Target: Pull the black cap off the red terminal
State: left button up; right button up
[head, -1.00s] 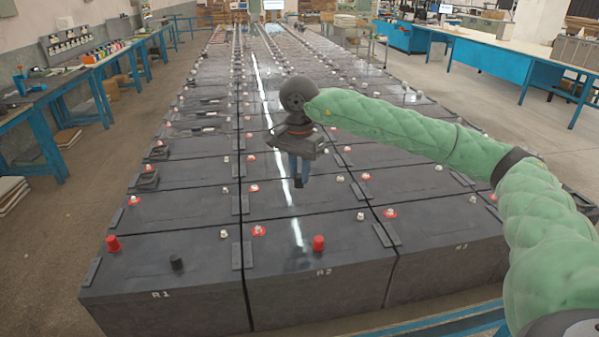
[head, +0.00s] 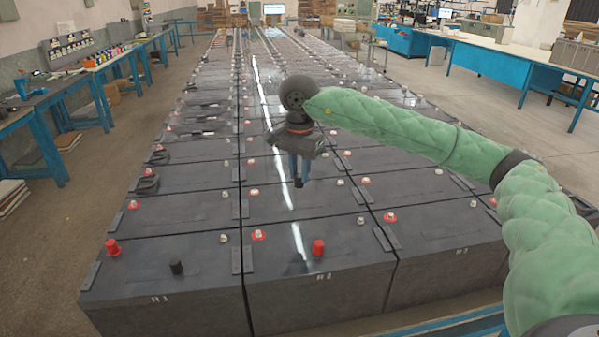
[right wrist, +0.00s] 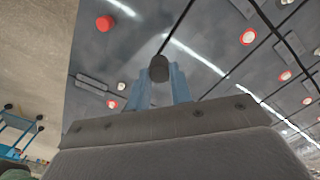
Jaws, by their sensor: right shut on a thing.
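My right gripper (head: 298,178) is shut on a small black cap (right wrist: 159,68), which sits between its blue fingertips in the right wrist view. In the head view the gripper hangs over the middle battery column, behind the front row, and the cap appears clear of the battery tops. A red-ringed terminal (head: 258,235) with a bare pale post is on the front middle battery, left of a red cap (head: 318,247). My left gripper is out of view.
Rows of dark batteries (head: 320,290) fill the middle, with flat bars and many posts on top. Blue workbenches (head: 500,58) stand right, and others (head: 40,105) stand left. Open floor (head: 60,270) lies left of the batteries.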

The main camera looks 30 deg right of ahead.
aim_at(299, 174)
jog(key=shift+r+p, duration=0.4)
jog(key=shift+r, duration=1.8)
